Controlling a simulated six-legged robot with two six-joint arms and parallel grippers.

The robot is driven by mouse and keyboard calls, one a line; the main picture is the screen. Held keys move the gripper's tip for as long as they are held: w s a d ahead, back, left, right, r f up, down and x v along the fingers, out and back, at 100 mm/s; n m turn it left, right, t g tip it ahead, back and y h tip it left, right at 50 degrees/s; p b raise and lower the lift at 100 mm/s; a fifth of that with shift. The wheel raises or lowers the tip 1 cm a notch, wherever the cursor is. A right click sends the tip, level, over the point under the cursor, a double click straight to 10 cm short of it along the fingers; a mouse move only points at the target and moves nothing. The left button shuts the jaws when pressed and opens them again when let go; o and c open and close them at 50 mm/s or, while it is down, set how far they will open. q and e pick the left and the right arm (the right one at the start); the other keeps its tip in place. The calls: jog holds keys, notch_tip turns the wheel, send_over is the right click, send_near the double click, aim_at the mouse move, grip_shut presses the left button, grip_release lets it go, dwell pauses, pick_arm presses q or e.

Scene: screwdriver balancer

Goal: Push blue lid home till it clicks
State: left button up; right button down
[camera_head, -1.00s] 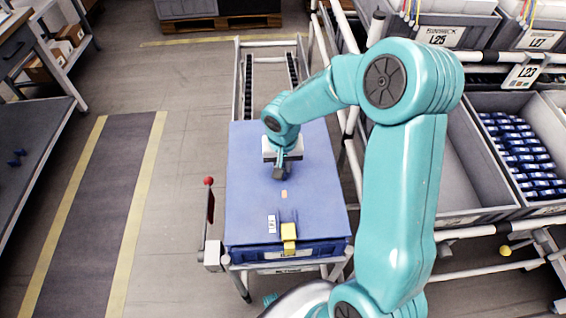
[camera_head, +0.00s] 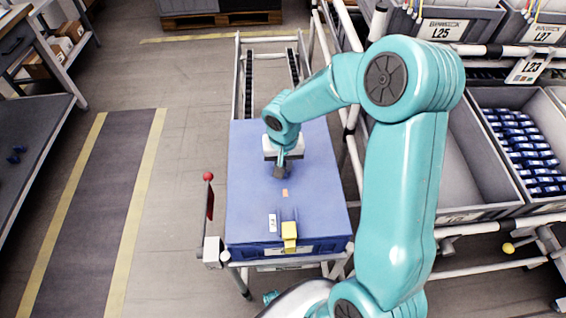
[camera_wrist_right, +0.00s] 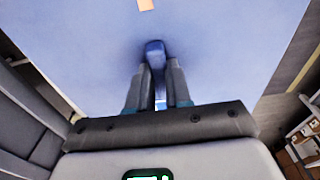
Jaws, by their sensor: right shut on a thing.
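The blue lid (camera_head: 250,180) lies flat on a blue crate (camera_head: 322,247) on the roller stand. I cannot tell whether any gap is left between lid and crate. A yellow latch (camera_head: 289,231) sits at the near edge, beside a white label (camera_head: 272,223). My right gripper (camera_head: 280,172) points down at the middle of the lid. In the wrist view its fingers (camera_wrist_right: 158,84) are shut on a blue knob (camera_wrist_right: 154,50) that stands up from the lid. The fingers hide the knob's lower part. My left gripper is not in view.
A red-knobbed lever (camera_head: 208,178) stands left of the crate. A roller track (camera_head: 248,85) runs away behind it. Grey bins, one with blue parts (camera_head: 525,150), fill the rack at right. The floor at left is clear up to a dark bench (camera_head: 30,150).

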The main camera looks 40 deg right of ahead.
jog(key=shift+f+b, duration=0.7)
jog(key=shift+b, duration=0.25)
dwell(1.6)
jog(key=shift+f+b, duration=0.1)
jog(key=shift+b, duration=0.25)
jog(key=c, duration=1)
grip_release()
jog(key=shift+o, duration=0.2)
notch_tip(320, 180, up, 16)
jog(key=s+a+p, duration=0.1)
jog(key=p, duration=0.1)
jog(key=shift+s+a, duration=0.15)
jog(key=shift+s, duration=0.05)
